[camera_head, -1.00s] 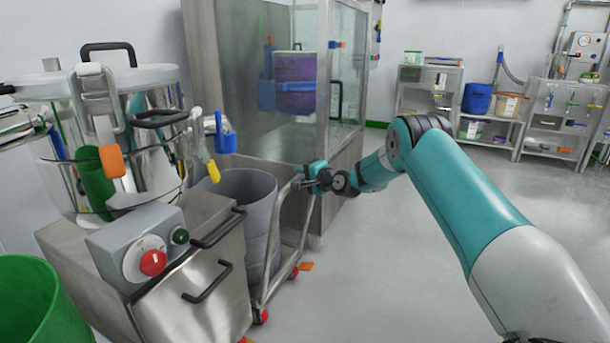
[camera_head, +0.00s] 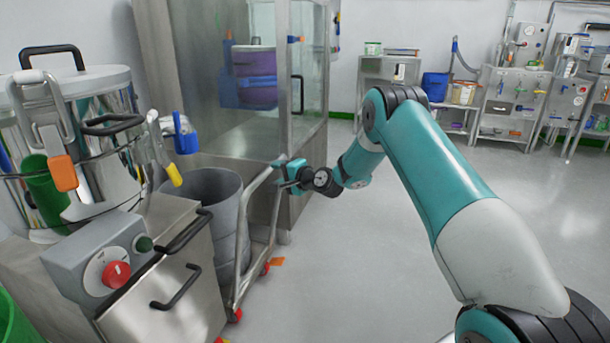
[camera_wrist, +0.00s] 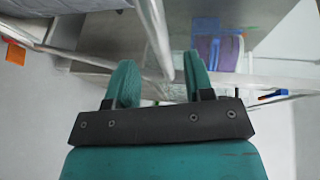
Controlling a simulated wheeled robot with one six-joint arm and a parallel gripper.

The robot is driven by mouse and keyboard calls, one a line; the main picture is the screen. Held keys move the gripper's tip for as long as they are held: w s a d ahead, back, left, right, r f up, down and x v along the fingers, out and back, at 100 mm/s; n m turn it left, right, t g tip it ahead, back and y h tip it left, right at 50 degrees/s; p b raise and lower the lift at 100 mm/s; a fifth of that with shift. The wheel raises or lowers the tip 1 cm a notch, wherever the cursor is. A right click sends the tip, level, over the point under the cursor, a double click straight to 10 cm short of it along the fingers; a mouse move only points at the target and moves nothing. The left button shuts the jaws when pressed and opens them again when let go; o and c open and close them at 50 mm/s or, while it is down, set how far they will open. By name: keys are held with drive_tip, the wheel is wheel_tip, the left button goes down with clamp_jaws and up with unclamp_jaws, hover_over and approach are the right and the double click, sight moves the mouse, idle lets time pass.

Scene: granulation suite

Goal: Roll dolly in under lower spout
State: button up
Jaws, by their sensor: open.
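The dolly (camera_head: 242,262) has a bent metal tube handle and red wheels. A grey bin (camera_head: 212,225) stands on it beside the steel cabinet. A yellow-tipped spout (camera_head: 174,174) and a blue outlet (camera_head: 186,140) show by the steel vessel at left, above the bin; I cannot tell which is the lower spout. My gripper (camera_head: 283,175) is open at the top of the dolly handle. In the wrist view the two teal fingers of my gripper (camera_wrist: 161,82) stand apart, with the handle tube (camera_wrist: 155,35) passing between them. Whether they touch it cannot be told.
The steel cabinet with a red knob (camera_head: 116,274) is close at left of the dolly. A glass-sided enclosure (camera_head: 295,130) stands behind the gripper. A green bin edge (camera_head: 12,322) is at lower left. Open grey floor (camera_head: 375,215) lies to the right, with shelves (camera_head: 515,100) far back.

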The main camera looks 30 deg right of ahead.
drive_tip(key=p+v, duration=0.1)
drive_tip(key=v, duration=1)
drive_tip(key=shift+r, duration=0.2)
